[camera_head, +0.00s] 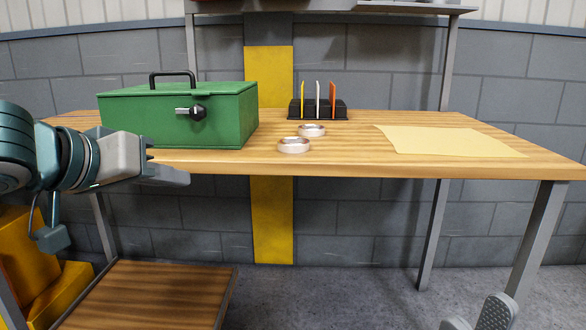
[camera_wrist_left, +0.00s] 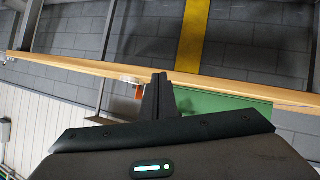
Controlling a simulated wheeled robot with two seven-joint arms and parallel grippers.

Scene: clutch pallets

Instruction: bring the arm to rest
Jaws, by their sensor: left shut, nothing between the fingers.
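My left gripper (camera_head: 172,174) reaches in from the left in the head view, in front of the table's front edge and just below the green toolbox. Its fingers are together and empty. In the left wrist view the closed fingers (camera_wrist_left: 160,92) point up at the centre, with the tilted table edge behind them. My right gripper (camera_head: 478,316) shows only partly at the bottom right of the head view. Its two fingertips are apart, with nothing seen between them; the rest is cut off.
The green toolbox (camera_head: 178,115) stands shut on the wooden table (camera_head: 350,160). Two pale rings (camera_head: 312,130) (camera_head: 294,145) lie right of it, before a black rack (camera_head: 318,110) with several coloured pieces. A yellow sheet (camera_head: 445,141) lies right. A wooden-topped low surface (camera_head: 145,290) is below left.

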